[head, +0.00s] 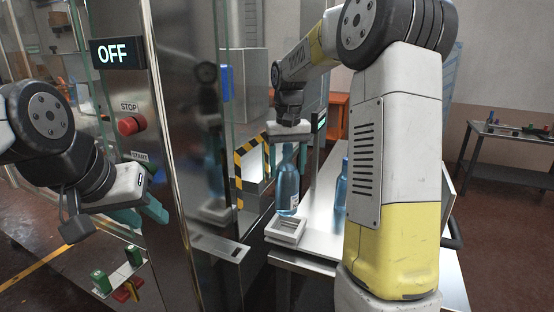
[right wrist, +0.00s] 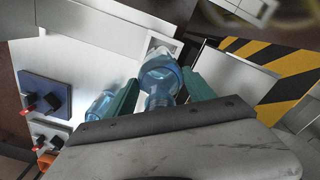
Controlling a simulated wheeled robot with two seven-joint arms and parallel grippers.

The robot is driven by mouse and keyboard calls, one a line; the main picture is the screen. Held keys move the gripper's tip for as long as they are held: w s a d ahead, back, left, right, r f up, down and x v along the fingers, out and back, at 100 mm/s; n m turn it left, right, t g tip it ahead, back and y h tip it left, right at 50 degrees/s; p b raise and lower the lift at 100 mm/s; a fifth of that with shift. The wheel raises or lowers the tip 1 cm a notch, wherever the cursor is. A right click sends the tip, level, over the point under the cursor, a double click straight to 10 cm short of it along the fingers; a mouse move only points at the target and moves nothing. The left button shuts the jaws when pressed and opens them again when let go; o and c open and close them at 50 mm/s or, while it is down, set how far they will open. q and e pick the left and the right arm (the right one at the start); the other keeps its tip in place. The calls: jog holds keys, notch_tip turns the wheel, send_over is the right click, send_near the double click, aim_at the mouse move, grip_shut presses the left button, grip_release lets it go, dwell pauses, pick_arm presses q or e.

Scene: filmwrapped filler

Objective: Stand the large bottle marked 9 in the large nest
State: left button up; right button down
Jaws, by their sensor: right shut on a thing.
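My right gripper (head: 290,142) is shut on the neck of a blue bottle (head: 288,190), held upright with a pale label too small to read. The bottle also shows between the green fingers in the right wrist view (right wrist: 160,78). A white square nest (head: 285,231) is just below and in front of the bottle's base in the head view; it also shows beyond the bottle in the right wrist view (right wrist: 166,43). I cannot tell whether bottle and nest touch. My left gripper (head: 140,211) is open and empty at the left, away from the bottle.
A second blue bottle (head: 341,188) stands on the pale table (head: 322,225), partly behind my right arm. A striped black-and-yellow frame (head: 239,172) borders the machine opening beside the held bottle. Blue fixtures with red-tipped parts (right wrist: 45,95) sit on the table.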

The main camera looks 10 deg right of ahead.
aim_at(287, 186)
jog(key=shift+f, duration=3.3)
dwell(0.5)
jog(key=shift+c, duration=1.3)
grip_release()
notch_tip(287, 186, up, 7)
jog(key=shift+r, duration=0.4)
